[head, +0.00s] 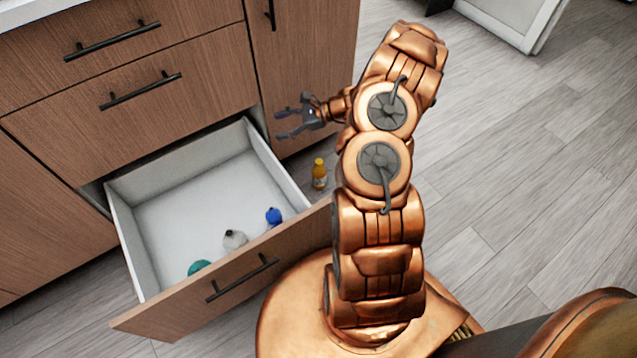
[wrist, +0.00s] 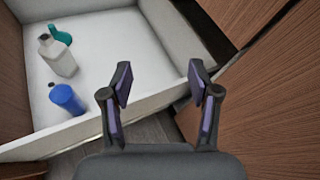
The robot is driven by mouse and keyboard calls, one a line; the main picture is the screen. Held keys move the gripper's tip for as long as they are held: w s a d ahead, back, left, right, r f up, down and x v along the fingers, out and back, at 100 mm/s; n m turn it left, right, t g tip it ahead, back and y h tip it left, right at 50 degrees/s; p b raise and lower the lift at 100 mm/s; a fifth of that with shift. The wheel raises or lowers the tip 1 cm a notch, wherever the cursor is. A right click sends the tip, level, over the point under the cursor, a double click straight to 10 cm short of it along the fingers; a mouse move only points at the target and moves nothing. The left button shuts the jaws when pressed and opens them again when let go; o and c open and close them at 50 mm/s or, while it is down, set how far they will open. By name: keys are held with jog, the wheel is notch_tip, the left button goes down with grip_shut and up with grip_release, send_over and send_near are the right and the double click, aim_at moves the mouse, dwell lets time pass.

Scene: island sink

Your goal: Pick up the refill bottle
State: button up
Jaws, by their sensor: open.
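Three bottles lie or stand in the open drawer (head: 190,200): a teal one (head: 199,267), a white one with a grey cap (head: 235,239) and a blue one (head: 273,216). The wrist view shows the teal (wrist: 60,36), white (wrist: 58,57) and blue (wrist: 67,99) bottles at the left. An orange bottle with a yellow cap (head: 319,174) stands on the floor outside the drawer. I cannot tell which one is the refill bottle. My gripper (head: 282,123) is open and empty, above the drawer's far right corner, apart from every bottle. Its fingers (wrist: 160,75) frame the drawer wall below.
The drawer's front panel (head: 160,318) and side walls stand up around the bottles. Wooden cabinet fronts with dark handles (head: 140,90) rise behind the drawer. The back part of the drawer is empty. Grey plank floor (head: 530,180) is clear at the right.

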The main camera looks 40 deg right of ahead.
jog(key=s+d+f+m+t+h+b, duration=0.1)
jog(key=d+f+m+b, duration=0.1)
jog(key=d+f, duration=0.35)
jog(key=s+d+f+m+t+h+b, duration=0.1)
jog(key=d+f+m+b, duration=0.15)
jog(key=f, duration=0.65)
jog(key=m+t+h+b, duration=0.1)
jog(key=m+h+b, duration=0.1)
jog(key=m+h, duration=0.15)
send_near(319, 161)
jog(key=x, duration=0.3)
jog(key=shift+w+a+f+y+b, duration=0.35)
jog(key=shift+w+a+f+b, duration=0.15)
jog(key=shift+w+a+f, duration=0.25)
jog(key=x, duration=0.1)
jog(key=b+x, duration=0.2)
jog(key=x, duration=0.1)
jog(key=shift+d+f, duration=0.25)
jog(key=shift+d, duration=0.05)
jog(key=shift+w+a+f, duration=0.1)
jog(key=shift+w+a, duration=0.1)
jog(key=shift+w, duration=0.2)
grip_shut()
